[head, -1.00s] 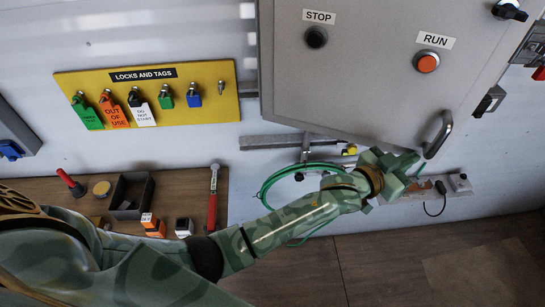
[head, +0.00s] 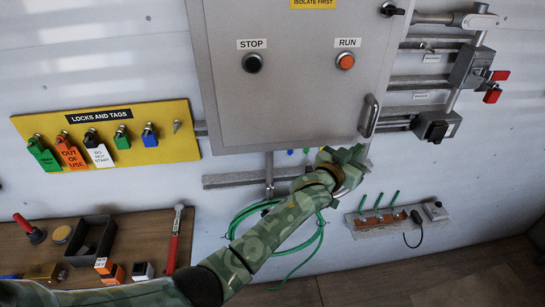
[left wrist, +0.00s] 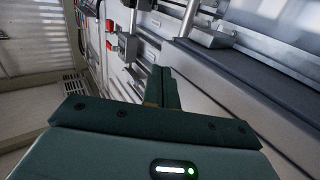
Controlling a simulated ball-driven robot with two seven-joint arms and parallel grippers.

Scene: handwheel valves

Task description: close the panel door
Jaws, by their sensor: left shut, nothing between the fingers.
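The panel door (head: 300,95) is the grey door with a black STOP button (head: 252,63) and an orange RUN button (head: 345,61). It looks flush or nearly flush with its cabinet; a small remaining gap cannot be ruled out. Its metal handle (head: 369,116) is near the lower right corner. My left gripper (head: 345,153) is shut and empty at the door's lower right edge, below the handle; contact with the door is unclear. In the left wrist view the shut fingers (left wrist: 161,88) point along the wall equipment. My right gripper is out of view.
A yellow lock board (head: 105,132) hangs at left. Pipes and a grey switch box (head: 437,125) are right of the cabinet. A green hose (head: 240,222) loops behind my forearm. A small shelf (head: 395,220) with green-handled tools is lower right. A wooden bench (head: 140,240) is lower left.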

